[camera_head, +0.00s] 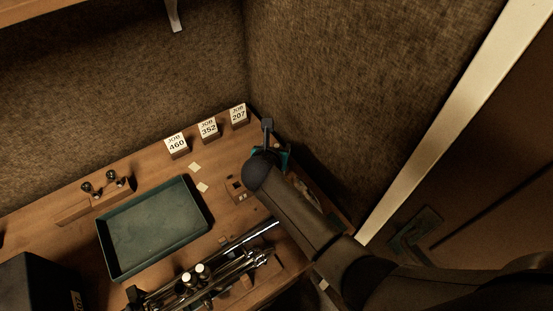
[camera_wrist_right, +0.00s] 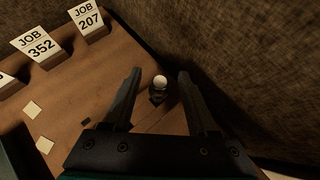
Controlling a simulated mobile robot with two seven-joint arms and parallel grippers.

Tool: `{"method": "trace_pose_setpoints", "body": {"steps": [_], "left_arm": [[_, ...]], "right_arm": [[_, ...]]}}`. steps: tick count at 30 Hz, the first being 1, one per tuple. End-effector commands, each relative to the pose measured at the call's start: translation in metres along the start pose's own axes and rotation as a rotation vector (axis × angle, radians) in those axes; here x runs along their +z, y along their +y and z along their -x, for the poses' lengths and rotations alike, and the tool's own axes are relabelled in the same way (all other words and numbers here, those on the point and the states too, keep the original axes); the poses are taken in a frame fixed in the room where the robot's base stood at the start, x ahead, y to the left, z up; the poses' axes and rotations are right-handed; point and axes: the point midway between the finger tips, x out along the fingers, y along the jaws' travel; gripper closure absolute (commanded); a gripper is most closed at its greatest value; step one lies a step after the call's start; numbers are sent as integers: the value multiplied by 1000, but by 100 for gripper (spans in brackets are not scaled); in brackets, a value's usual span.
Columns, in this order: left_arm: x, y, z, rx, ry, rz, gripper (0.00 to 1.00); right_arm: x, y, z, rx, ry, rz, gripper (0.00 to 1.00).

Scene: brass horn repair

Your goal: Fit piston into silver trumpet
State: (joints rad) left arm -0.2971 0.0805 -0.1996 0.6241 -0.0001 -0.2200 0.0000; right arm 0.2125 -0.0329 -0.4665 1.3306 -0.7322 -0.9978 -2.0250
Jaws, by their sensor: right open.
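The silver trumpet (camera_head: 230,262) lies on the bench at the bottom of the head view, with pale round caps on its valves. My right gripper (camera_head: 267,126) is over the back right corner of the bench, beyond the trumpet. In the right wrist view the right gripper (camera_wrist_right: 160,72) is open. A small upright piece with a round white top and dark body, perhaps the piston (camera_wrist_right: 160,82), shows between the fingers, apparently untouched. My own arm hides this piece in the head view. My left gripper is not in view.
A green tray (camera_head: 202,205) lies left of centre. A wooden block with dark knobs (camera_head: 72,212) stands behind it. Job cards 460 (camera_head: 176,145), 352 (camera_head: 208,130) and 207 (camera_head: 239,116) line the back. Walls (camera_head: 330,90) close off the back and right. A dark box (camera_head: 35,285) is at lower left.

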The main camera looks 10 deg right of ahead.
Motion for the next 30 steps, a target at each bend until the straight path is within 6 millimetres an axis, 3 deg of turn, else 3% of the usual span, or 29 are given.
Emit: {"method": "trace_pose_setpoints", "body": {"steps": [10,25,30], "left_arm": [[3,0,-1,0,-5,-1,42],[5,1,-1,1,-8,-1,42],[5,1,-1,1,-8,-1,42]], "right_arm": [[0,0,-5,1,0,-1,42],[0,0,-4,1,1,-1,99],[0,0,-4,0,1,-1,100]]}}
